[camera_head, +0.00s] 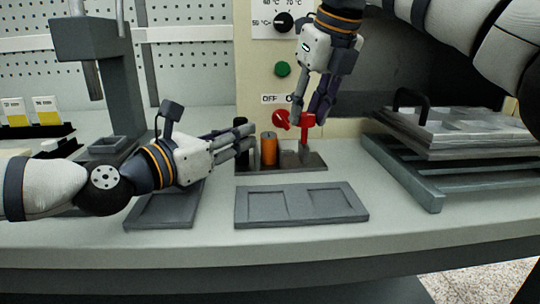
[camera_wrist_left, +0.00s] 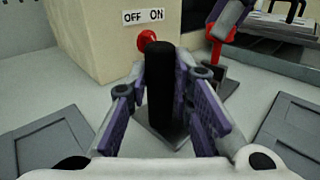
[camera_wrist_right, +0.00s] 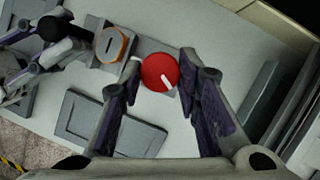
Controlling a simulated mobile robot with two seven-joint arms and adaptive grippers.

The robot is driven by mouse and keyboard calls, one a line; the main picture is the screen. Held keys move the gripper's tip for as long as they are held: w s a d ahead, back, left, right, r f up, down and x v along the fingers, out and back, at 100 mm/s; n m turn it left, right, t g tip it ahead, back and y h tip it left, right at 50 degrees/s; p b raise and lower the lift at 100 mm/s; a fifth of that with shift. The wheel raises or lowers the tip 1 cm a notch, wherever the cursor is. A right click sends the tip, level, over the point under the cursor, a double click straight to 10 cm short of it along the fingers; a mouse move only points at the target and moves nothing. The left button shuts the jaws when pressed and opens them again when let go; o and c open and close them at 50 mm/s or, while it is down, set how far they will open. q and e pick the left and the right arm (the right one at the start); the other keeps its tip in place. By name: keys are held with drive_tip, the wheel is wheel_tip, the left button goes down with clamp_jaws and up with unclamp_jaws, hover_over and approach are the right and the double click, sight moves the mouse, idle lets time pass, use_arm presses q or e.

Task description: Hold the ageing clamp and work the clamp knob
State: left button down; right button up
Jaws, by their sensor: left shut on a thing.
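The ageing clamp has a dark grey base (camera_head: 283,163) standing on the bench, with a black upright post, an orange spindle (camera_head: 269,149) and a red clamp knob (camera_head: 307,131). My left gripper (camera_wrist_left: 160,80) is shut on the black post (camera_wrist_left: 160,92); the head view shows it reaching in from the left. My right gripper (camera_head: 316,112) points down at the knob. In the right wrist view the red knob (camera_wrist_right: 160,72), with a white mark, lies between its spread fingertips (camera_wrist_right: 160,68). The fingers appear clear of the knob. In the left wrist view the orange spindle is hidden.
A grey two-recess tray (camera_head: 300,217) lies in front of the clamp, and another tray (camera_head: 165,211) lies under my left gripper. A panel behind has a red OFF/ON switch (camera_head: 281,119), a green button (camera_head: 282,69) and a dial (camera_head: 284,22). A metal rack (camera_head: 430,190) stands right.

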drive_tip(key=shift+f, duration=0.1)
clamp_jaws()
drive_tip(key=m+h, duration=0.1)
drive_tip(key=m, duration=0.2)
drive_tip(key=m+h, duration=0.1)
drive_tip(key=m, duration=0.2)
drive_tip(key=shift+a+m+h, duration=0.15)
drive_tip(key=shift+m+h, duration=0.15)
drive_tip(key=shift+h, duration=0.1)
drive_tip(key=shift+d+m, duration=0.2)
drive_tip(key=shift+m, duration=0.5)
drive_tip(key=o, duration=1)
unclamp_jaws()
drive_tip(key=shift+d, duration=0.1)
